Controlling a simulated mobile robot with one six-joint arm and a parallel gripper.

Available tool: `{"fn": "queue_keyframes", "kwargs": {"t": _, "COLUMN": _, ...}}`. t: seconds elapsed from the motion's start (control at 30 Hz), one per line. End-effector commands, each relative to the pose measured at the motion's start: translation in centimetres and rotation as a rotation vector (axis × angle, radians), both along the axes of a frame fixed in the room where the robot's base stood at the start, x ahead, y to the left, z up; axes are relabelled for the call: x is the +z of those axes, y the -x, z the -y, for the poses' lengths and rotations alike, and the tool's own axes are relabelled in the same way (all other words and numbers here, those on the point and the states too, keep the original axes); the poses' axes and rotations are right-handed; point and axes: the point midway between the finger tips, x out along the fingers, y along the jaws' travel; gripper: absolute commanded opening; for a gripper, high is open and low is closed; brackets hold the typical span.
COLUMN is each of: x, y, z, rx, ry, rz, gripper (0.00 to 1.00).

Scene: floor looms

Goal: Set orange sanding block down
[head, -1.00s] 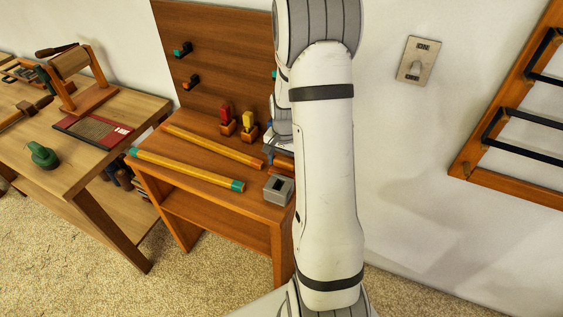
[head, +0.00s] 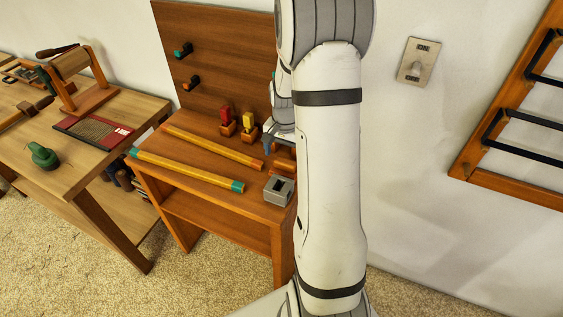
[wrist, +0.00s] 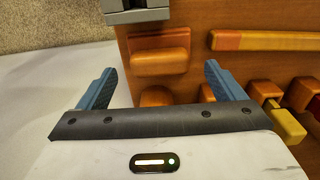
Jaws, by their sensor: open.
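The orange sanding block (wrist: 160,58) rests on the wooden bench top in the wrist view, just beyond and between the fingertips. It is only partly visible in the head view (head: 283,165), beside my arm. My gripper (wrist: 160,70) is open, with its two blue fingers apart and nothing held between them. In the head view my gripper (head: 269,146) is over the right end of the bench, mostly hidden behind my arm.
A grey block with a slot (head: 279,190) stands at the bench's front right corner. Two long yellow sticks (head: 190,170) lie across the bench. Red (head: 226,119) and yellow (head: 249,122) pieces stand in small holders behind. A loom table (head: 80,150) is at left.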

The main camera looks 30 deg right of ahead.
Motion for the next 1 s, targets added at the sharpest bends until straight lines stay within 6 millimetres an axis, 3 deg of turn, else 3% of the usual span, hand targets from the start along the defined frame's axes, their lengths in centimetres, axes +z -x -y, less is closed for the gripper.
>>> {"fn": "queue_keyframes", "kwargs": {"t": 0.23, "x": 5.4, "y": -0.1, "z": 0.1, "rx": -0.001, "ry": 0.001, "rz": 0.005, "gripper": 0.89}}
{"fn": "queue_keyframes", "kwargs": {"t": 0.57, "x": 9.0, "y": 0.6, "z": -0.9, "rx": 0.037, "ry": 0.004, "rz": 0.012, "gripper": 0.89}}
{"fn": "queue_keyframes", "kwargs": {"t": 0.77, "x": 13.1, "y": 4.5, "z": -5.6, "rx": 0.266, "ry": 0.026, "rz": 0.067, "gripper": 0.89}}
{"fn": "queue_keyframes", "kwargs": {"t": 1.0, "x": 16.4, "y": 12.1, "z": -11.4, "rx": 0.620, "ry": 0.065, "rz": 0.145, "gripper": 0.89}}
